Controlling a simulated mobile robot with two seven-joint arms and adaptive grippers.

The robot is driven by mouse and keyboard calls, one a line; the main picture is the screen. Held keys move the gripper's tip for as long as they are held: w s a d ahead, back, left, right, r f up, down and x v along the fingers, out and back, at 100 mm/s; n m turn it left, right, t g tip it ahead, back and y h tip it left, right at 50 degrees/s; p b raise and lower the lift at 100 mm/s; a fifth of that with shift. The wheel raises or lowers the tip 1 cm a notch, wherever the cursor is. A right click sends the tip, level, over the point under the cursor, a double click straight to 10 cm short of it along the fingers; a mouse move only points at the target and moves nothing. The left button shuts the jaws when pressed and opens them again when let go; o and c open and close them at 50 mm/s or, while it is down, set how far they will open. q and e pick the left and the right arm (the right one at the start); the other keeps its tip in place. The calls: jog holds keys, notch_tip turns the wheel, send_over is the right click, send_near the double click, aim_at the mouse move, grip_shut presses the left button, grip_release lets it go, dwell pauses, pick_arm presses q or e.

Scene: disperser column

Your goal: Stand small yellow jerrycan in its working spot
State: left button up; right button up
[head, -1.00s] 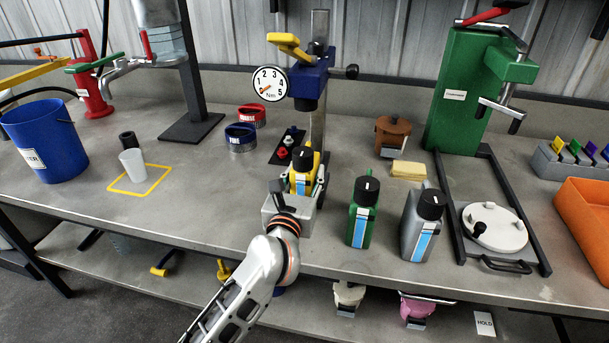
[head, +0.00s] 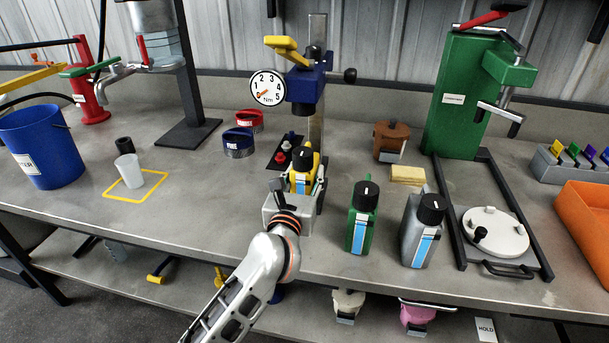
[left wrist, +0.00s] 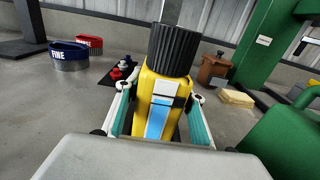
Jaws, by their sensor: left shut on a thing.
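The small yellow jerrycan (head: 302,181) has a black cap and a blue and white label. It is upright near the middle of the bench, in front of the blue press-like stand with a dial. My left gripper (head: 294,192) is shut on it from the front. In the left wrist view the yellow jerrycan (left wrist: 160,100) sits between the two fingers, and its lower part is hidden by the gripper body. I cannot tell whether its base touches the bench. My right gripper is out of view.
A green jerrycan (head: 361,220) and a grey jerrycan (head: 422,232) stand close to the right.

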pick_arm(q)
jog(key=shift+w+d+r, duration=0.2)
jog(key=shift+w+r, duration=0.05)
jog(key=shift+w, duration=0.1)
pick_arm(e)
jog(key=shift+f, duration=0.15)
